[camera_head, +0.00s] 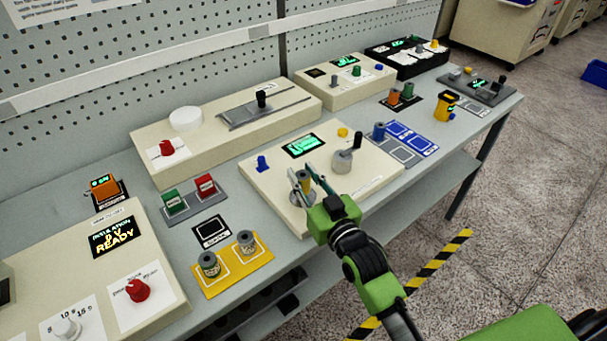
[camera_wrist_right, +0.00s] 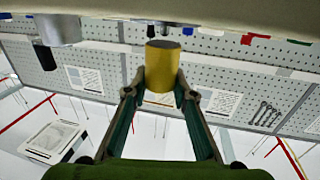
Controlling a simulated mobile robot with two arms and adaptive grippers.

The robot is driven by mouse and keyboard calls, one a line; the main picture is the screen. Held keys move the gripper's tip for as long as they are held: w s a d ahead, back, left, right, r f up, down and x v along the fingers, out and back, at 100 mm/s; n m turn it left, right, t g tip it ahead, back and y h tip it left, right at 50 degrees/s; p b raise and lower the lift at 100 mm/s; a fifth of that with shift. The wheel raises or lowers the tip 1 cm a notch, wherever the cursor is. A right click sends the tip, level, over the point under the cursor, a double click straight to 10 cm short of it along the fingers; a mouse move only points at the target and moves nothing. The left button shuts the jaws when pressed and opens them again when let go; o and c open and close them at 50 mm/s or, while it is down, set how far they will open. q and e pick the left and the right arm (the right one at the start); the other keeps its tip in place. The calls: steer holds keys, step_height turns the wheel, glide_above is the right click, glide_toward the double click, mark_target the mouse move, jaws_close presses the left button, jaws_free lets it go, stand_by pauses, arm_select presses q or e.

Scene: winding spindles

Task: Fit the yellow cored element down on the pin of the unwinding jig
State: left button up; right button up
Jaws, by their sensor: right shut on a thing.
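The yellow cored element (camera_head: 307,183) is upright between the fingers of my right gripper (camera_head: 306,184), which is shut on it. In the right wrist view the yellow element (camera_wrist_right: 160,82), with a grey end, sits between the two fingertips (camera_wrist_right: 160,92). A cream box (camera_head: 272,184) with a green display, a blue knob and a crank appears to be the unwinding jig. The gripper is over its front left part, above or at a round grey plate (camera_head: 296,199). The pin is hidden, and I cannot tell whether the element touches it. My left gripper is not in view.
The crank (camera_head: 343,160) stands close to the right of my gripper. A yellow tray (camera_head: 226,280) with two spools lies front left. A blue-marked mat (camera_head: 411,136) and a yellow device (camera_head: 446,106) are to the right.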

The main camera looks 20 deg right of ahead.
steer(key=shift+f+b, duration=0.5)
steer(key=shift+f, duration=0.5)
steer(key=o, duration=1.2)
steer(key=shift+s, duration=0.1)
steer(key=s, duration=0.4)
steer(key=s+d, duration=0.1)
steer(key=s, duration=0.6)
steer(key=shift+s+d, duration=0.4)
